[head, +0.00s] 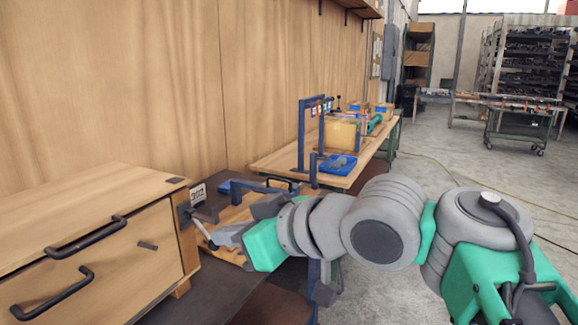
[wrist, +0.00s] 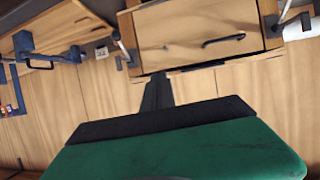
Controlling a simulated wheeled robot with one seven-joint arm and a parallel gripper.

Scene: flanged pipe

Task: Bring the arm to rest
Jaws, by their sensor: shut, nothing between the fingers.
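My gripper (head: 220,238) reaches left at the end of my arm in the head view, beside the wooden drawer cabinet (head: 90,205). The fingers of my gripper (wrist: 157,92) also show in the wrist view. They are together, with nothing between them. They point toward the cabinet's drawer front (wrist: 195,38), which appears at the top of that view. My arm stretches across the lower right of the head view, bent at several joints. It hides part of the bench behind it.
A dark worktop (head: 190,290) lies below the gripper. A small numbered sign (head: 198,194) stands by the cabinet. Farther back, a wooden bench (head: 280,158) carries a blue frame, a blue bin (head: 338,165) and a yellow-brown box (head: 341,133). Open floor (head: 460,160) lies to the right.

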